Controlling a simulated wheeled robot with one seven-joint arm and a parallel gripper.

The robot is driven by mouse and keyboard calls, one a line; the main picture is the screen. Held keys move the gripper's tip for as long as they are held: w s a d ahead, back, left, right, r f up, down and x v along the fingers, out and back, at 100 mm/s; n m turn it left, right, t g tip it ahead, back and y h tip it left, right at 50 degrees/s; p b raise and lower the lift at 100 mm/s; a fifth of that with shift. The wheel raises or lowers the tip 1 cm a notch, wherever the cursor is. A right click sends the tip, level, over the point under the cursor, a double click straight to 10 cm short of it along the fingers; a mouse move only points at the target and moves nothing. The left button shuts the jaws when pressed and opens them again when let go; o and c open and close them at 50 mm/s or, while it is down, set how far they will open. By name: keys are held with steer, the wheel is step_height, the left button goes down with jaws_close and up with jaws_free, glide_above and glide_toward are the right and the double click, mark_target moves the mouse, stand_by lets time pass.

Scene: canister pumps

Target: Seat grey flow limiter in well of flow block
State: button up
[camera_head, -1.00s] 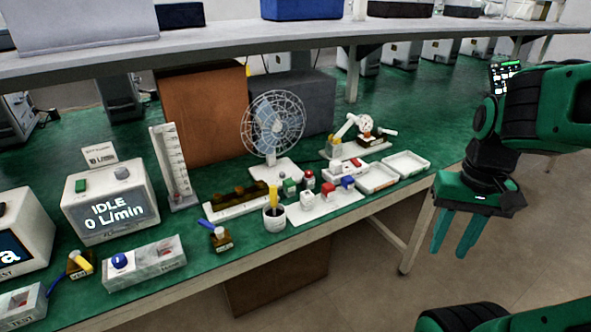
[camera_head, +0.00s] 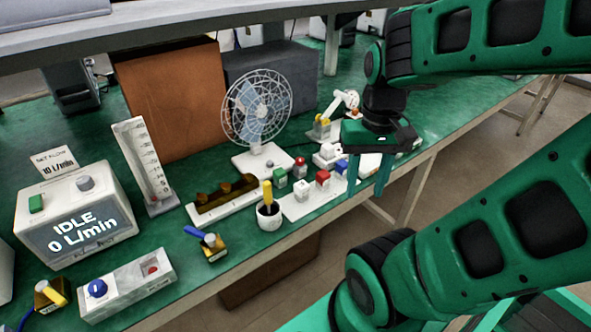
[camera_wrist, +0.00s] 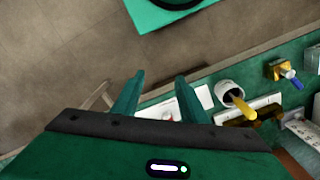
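My gripper (camera_head: 368,184) is open and empty, fingers pointing down over the table's front edge at the right end of the small parts. It also shows in the wrist view (camera_wrist: 158,90), with fingers spread. A pale grey block (camera_head: 127,284) at the front left has a blue knob and a recess with a red spot; it looks like the flow block, but its label is unreadable. I cannot pick out the grey flow limiter for certain. Small capped parts stand on a white mat (camera_head: 292,211): a green one (camera_head: 279,178), a white one (camera_head: 302,190) and a red one (camera_head: 322,181).
A white cup (camera_head: 268,218) with a yellow handle stands left of the mat. A blue-handled valve (camera_head: 212,246) is near the front edge. A shelf overhangs the back.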

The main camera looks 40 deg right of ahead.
steer(key=n+t+y, duration=0.6)
steer(key=n+y, duration=0.1)
steer(key=n, duration=0.9)
glide_toward(302, 159)
steer(key=shift+n, duration=0.3)
steer(key=x, duration=0.6)
steer(key=shift+s+a, duration=0.1)
steer(key=shift+a, duration=0.15)
steer(key=shift+d+x, duration=0.2)
steer(key=shift+x, duration=2.35)
steer(key=shift+f, duration=0.1)
steer(key=c, duration=0.9)
